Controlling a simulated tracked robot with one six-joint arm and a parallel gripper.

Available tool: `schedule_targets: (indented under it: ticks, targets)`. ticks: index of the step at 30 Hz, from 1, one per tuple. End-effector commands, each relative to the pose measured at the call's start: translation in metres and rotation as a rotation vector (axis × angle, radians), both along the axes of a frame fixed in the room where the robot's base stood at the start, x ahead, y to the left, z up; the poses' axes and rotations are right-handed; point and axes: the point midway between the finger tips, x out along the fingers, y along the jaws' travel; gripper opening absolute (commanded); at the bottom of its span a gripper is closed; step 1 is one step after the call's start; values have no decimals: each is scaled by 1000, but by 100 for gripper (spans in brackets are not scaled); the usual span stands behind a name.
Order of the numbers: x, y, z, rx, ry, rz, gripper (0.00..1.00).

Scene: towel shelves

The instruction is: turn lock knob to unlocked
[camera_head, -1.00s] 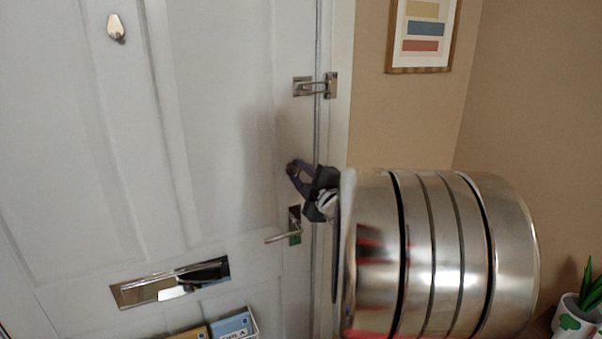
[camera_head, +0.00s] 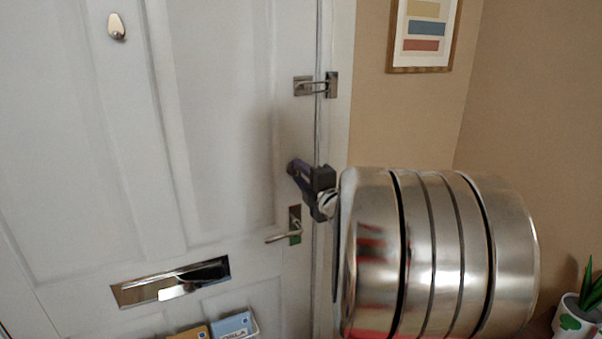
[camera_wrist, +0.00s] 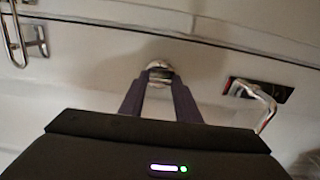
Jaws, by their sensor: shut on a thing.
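The lock knob (camera_wrist: 158,66) is a small shiny round piece on the white door, at the top middle of the wrist view. My gripper (camera_wrist: 159,78) is shut on it, with its two dark purple fingers meeting at the knob. In the head view, my gripper (camera_head: 293,167) reaches the door's right edge between the latch and the lever handle. The fingers hide the knob there. The white door (camera_head: 215,130) looks shut against its frame.
A lever handle (camera_head: 285,235) sits just below the knob; it also shows right of my gripper in the wrist view (camera_wrist: 262,95). A metal swing latch (camera_head: 315,86) is above. A letter slot (camera_head: 170,283) is lower left. A picture frame (camera_head: 423,35) hangs at right.

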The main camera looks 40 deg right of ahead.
Motion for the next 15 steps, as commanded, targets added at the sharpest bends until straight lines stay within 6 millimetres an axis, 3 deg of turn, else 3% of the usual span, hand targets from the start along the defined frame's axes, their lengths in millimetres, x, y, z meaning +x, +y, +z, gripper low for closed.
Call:
schedule_targets:
  ticks: [1, 2, 3, 9, 15]
  targets:
    - [-1, -3, 8, -6, -13, -7, 7]
    - [-1, -3, 8, -6, -13, -7, 32]
    - [-1, -3, 8, -6, -13, -6, 35]
    - [0, -2, 5, -4, -8, -4, 48]
    - [0, -1, 3, -2, -6, -2, 48]
